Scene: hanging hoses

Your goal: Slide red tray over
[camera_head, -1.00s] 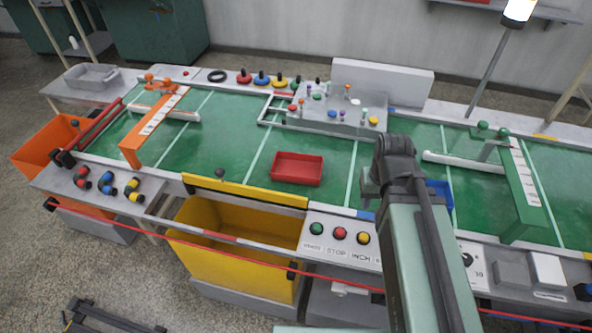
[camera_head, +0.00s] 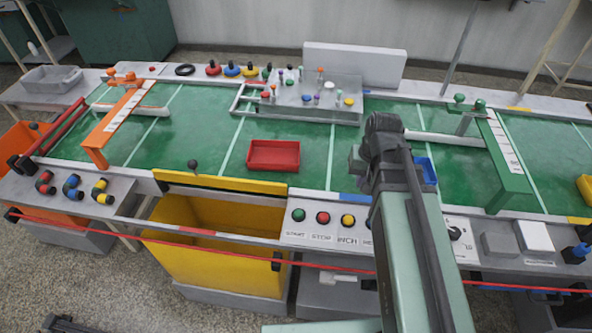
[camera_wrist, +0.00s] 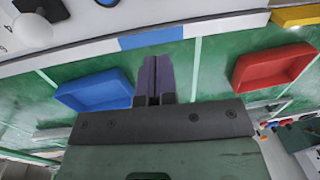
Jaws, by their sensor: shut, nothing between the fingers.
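The red tray (camera_head: 273,155), a shallow open box, sits on the green belt surface behind the yellow flap. In the wrist view it is at the right (camera_wrist: 273,68). My gripper (camera_wrist: 157,78) is shut and empty, its dark fingers together over the green surface. In that view it lies between the red tray and a blue tray (camera_wrist: 95,90), apart from both. In the head view my arm hides most of the gripper and part of the blue tray (camera_head: 429,172), right of the red tray.
A yellow bin (camera_head: 205,245) opens below the yellow flap (camera_head: 220,186). An orange gate (camera_head: 120,125) spans the left of the belt and a green gate (camera_head: 508,160) the right. A grey fixture (camera_head: 315,97) with coloured knobs stands behind the red tray. Green surface beside the red tray is clear.

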